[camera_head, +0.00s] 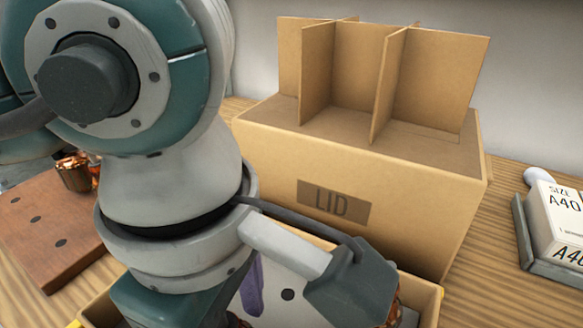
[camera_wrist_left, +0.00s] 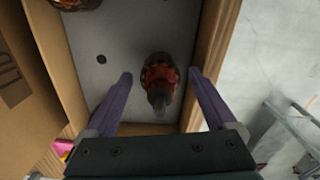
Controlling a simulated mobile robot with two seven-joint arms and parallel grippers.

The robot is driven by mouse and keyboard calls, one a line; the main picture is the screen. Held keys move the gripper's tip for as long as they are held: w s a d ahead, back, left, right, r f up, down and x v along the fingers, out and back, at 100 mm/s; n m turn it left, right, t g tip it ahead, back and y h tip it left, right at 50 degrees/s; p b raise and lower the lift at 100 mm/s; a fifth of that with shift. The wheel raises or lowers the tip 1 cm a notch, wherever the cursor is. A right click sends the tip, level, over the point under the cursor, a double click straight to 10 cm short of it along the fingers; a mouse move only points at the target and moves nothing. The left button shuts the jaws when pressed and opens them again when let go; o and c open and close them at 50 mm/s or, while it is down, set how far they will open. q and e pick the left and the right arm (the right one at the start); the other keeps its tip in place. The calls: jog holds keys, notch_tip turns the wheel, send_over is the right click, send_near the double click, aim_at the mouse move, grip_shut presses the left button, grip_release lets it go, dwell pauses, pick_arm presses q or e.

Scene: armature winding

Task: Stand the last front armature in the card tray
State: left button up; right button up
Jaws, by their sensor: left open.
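An armature (camera_wrist_left: 160,80) with reddish-brown windings and a dark end stands on a grey plate with holes inside a cardboard tray (camera_wrist_left: 207,60). My left gripper (camera_wrist_left: 161,76) has its two purple fingers apart, one on each side of this armature, with visible gaps. In the head view the tray's rim (camera_head: 431,303) shows at the bottom, and my left arm hides most of its inside. One purple finger of the left gripper shows there (camera_head: 251,288). Another armature (camera_wrist_left: 76,3) is partly cut off at the wrist view's top left. My right gripper is not in view.
A large cardboard box (camera_head: 270,165) marked LID, with card dividers (camera_head: 430,80) on top, stands right behind the tray. At left is a brown wooden block (camera_head: 40,225) with holes and a copper armature (camera_head: 73,172). At right, a white A40 carton (camera_head: 560,220) sits in a grey holder.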

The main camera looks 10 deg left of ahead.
pick_arm(q)
jog(key=shift+r+p, duration=3.45)
jog(key=shift+r, duration=1.55)
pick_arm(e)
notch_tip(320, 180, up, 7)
pick_arm(q)
jog(key=shift+o, duration=0.8)
notch_tip(320, 180, up, 10)
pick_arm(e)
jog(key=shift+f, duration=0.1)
